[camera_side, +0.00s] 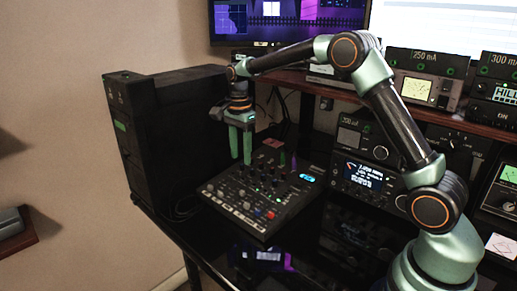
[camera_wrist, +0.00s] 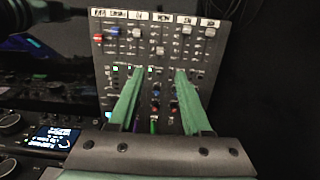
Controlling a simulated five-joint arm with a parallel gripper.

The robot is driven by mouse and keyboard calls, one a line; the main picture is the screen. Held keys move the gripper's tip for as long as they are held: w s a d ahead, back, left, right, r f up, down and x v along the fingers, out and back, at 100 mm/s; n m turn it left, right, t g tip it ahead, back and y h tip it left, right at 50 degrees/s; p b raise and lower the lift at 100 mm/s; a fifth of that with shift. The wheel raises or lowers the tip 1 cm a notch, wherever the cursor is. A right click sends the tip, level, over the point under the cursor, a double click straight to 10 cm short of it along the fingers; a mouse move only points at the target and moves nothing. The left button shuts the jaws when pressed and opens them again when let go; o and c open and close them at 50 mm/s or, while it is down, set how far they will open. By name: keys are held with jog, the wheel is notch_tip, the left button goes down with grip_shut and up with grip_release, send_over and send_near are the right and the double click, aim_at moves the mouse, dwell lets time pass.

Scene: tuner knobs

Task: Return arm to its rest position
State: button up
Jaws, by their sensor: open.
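My gripper (camera_side: 241,160) has two green fingers that point down over the back left part of the mixer panel (camera_side: 232,209) in the side view. In the wrist view my gripper (camera_wrist: 160,75) is open, with a clear gap between its fingers and nothing held. The mixer panel (camera_wrist: 175,52) shows beyond and between the fingers, with rows of small knobs and a labelled strip. From these views I cannot tell whether the fingertips touch any knob. My arm arches from its base at the right over to the panel.
A tall black case (camera_side: 165,135) stands close left of my gripper. A radio with a lit display (camera_side: 363,175) stands right of the panel. A shelf (camera_side: 460,122) carries meter units behind my arm, and a monitor (camera_side: 285,20) is above. The glossy desk front (camera_side: 215,243) has free room.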

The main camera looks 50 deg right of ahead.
jog(key=shift+r, duration=0.2)
jog(key=s+a+r+n+t, duration=0.3)
jog(key=s+r+n, duration=0.5)
jog(key=s+r, duration=0.1)
jog(key=s+a+n+t, duration=0.2)
jog(key=s+n, duration=0.8)
jog(key=s, duration=0.3)
jog(key=shift+f+t, duration=0.3)
jog(key=shift+f, duration=0.1)
dwell(1.0)
